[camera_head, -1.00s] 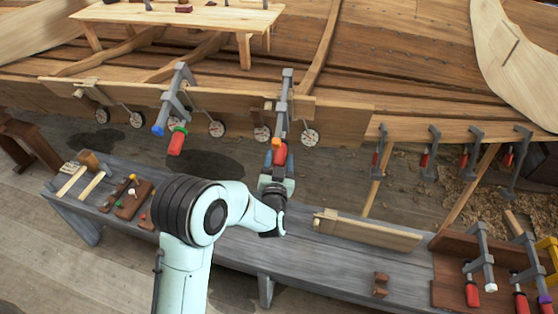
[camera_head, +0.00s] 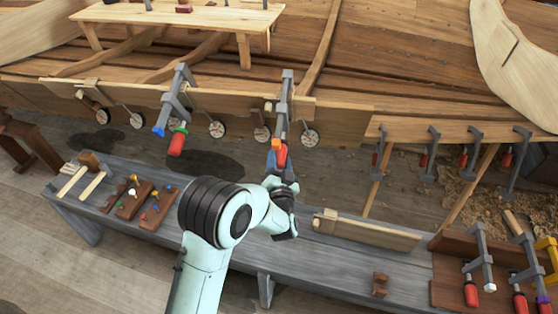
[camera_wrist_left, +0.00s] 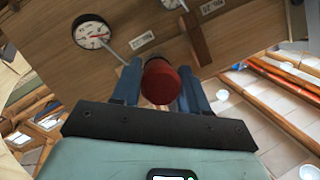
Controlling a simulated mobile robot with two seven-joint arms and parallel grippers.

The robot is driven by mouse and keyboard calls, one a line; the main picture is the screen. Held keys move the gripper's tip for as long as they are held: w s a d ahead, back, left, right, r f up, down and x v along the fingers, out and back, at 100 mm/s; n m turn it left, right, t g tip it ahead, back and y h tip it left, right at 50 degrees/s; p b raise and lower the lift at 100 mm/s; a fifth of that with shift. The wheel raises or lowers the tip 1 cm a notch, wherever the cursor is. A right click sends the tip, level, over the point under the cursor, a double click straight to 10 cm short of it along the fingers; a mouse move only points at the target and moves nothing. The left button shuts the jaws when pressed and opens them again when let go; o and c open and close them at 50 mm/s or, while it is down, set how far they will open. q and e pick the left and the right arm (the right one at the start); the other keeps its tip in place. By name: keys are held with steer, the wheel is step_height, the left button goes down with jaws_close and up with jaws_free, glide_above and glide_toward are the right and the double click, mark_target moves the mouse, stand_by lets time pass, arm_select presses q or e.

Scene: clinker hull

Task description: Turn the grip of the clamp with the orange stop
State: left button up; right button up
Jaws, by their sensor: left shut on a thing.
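The clamp with the orange stop (camera_head: 276,141) hangs on the plank edge of the hull, its grey bar (camera_head: 287,92) upright. Its red grip (camera_head: 281,156) points down towards my left gripper (camera_head: 279,164). My left gripper is shut on the grip, with one blue finger on either side. In the left wrist view the round end of the red grip (camera_wrist_left: 160,82) shows between the fingers; the orange stop is hidden there. My right gripper is in neither view.
Another clamp with a blue end and green stop (camera_head: 180,131) hangs to the left. Round dials (camera_head: 309,138) sit along the plank. The grey bench (camera_head: 330,268) below carries a board (camera_head: 365,230), wooden blocks and, at right, several clamps (camera_head: 482,260).

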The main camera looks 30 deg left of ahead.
arm_select(q)
steer(key=m+y, duration=0.1)
steer(key=m, duration=0.1)
steer(key=m+y+p, duration=0.1)
steer(key=shift+d+f+m+y, duration=0.1)
steer(key=shift+d+m+y, duration=0.05)
steer(key=shift+m+y, duration=0.2)
steer(key=shift+f+m+y+p, duration=0.1)
steer(key=shift+m+y+p, duration=0.5)
steer(key=shift+m, duration=1.05)
steer(key=shift+f+y, duration=0.1)
steer(key=shift+y, duration=0.15)
steer(key=o, duration=0.9)
steer(key=shift+o, duration=0.4)
steer(key=b+v, duration=0.1)
steer(key=v, duration=1.2)
steer(key=shift+s, duration=0.25)
